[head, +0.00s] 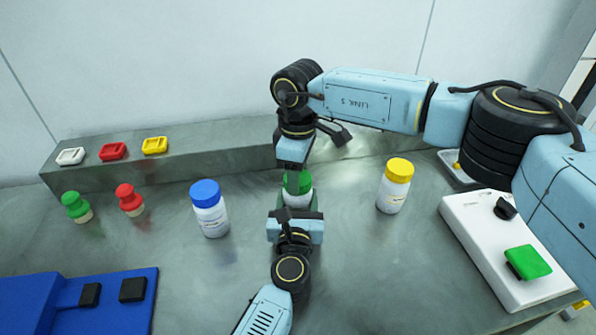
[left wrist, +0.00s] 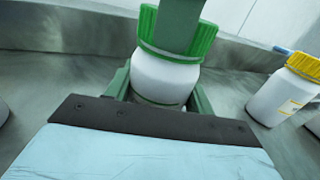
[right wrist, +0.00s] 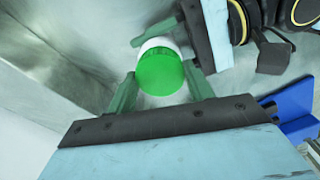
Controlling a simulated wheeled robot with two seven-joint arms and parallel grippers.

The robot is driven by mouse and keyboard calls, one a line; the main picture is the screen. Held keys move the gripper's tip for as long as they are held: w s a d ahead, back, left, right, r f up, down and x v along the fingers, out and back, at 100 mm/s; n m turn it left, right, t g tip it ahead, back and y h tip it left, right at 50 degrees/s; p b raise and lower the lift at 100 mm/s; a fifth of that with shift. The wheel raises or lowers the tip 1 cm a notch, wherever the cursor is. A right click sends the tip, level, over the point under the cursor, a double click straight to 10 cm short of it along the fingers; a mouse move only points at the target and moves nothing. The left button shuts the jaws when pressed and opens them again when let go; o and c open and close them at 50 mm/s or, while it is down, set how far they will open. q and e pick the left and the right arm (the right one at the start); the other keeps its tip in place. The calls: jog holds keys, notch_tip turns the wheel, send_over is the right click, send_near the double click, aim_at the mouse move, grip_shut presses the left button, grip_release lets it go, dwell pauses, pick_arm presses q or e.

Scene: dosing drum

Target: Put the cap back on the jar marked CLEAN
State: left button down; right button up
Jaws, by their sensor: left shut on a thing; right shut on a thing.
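A white jar (head: 304,199) with a green cap (head: 298,181) stands upright mid-table. My left gripper (head: 296,208) is shut on the jar's body from the near side. In the left wrist view the white body (left wrist: 163,80) sits between its green fingers, with the cap (left wrist: 204,38) at the jar's top. My right gripper (head: 297,174) comes from above and is shut on the cap, also seen in the right wrist view (right wrist: 160,74). The cap sits over the jar's mouth; whether it is screwed tight cannot be told. No label is readable on this jar.
A blue-capped jar (head: 209,209) stands to the left and a yellow-capped jar (head: 395,186) to the right. Red (head: 130,200) and green (head: 77,207) stamp-like pieces stand farther left. A blue block (head: 60,300) is front left, a white device (head: 500,245) right. A raised ledge (head: 210,150) runs behind.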

jog(key=o, duration=0.9)
jog(key=shift+r, duration=0.15)
jog(key=shift+r, duration=2.15)
jog(key=shift+c, duration=0.2)
